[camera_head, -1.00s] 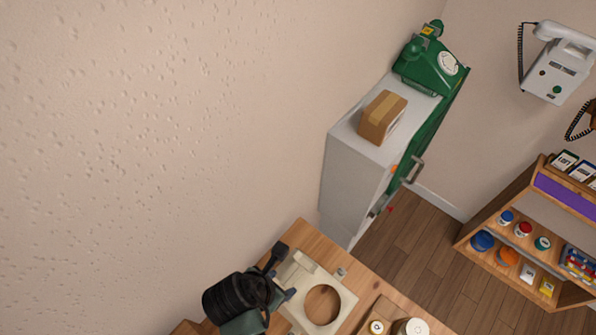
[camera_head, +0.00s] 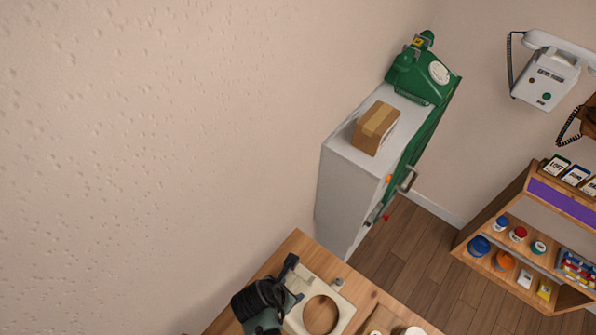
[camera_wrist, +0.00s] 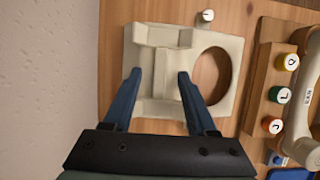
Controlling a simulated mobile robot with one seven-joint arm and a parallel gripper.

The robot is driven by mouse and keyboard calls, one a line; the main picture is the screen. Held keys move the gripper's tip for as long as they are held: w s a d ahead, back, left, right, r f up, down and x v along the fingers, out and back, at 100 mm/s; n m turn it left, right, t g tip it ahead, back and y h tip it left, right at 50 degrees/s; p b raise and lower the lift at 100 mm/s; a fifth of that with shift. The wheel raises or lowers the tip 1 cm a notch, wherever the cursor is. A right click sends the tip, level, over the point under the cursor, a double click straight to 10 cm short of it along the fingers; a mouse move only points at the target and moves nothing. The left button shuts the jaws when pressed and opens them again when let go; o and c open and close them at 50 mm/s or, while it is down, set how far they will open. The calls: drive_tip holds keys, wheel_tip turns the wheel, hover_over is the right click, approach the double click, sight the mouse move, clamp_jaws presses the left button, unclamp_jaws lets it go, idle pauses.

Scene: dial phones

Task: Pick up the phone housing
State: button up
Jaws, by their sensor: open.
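The phone housing is a cream plate with a large round hole and a raised cradle block. It lies on the wooden table in the head view (camera_head: 345,312) and fills the middle of the wrist view (camera_wrist: 231,50). My gripper (camera_wrist: 158,75) is open, with its two blue fingers apart on either side of the raised block. In the head view my gripper (camera_head: 296,280) is over the left part of the housing. I cannot tell whether the fingers touch it. Part of the housing is hidden behind the gripper in the head view.
A small white-capped item (camera_wrist: 207,16) stands beside the housing. A wooden rack with lettered caps (camera_wrist: 283,95) and a cream handset (camera_wrist: 309,110) are to the right. The wall (camera_wrist: 45,70) is close on the left. A grey cabinet (camera_head: 345,200) stands beyond the table (camera_head: 297,245).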

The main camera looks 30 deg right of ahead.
clamp_jaws()
idle(1.4)
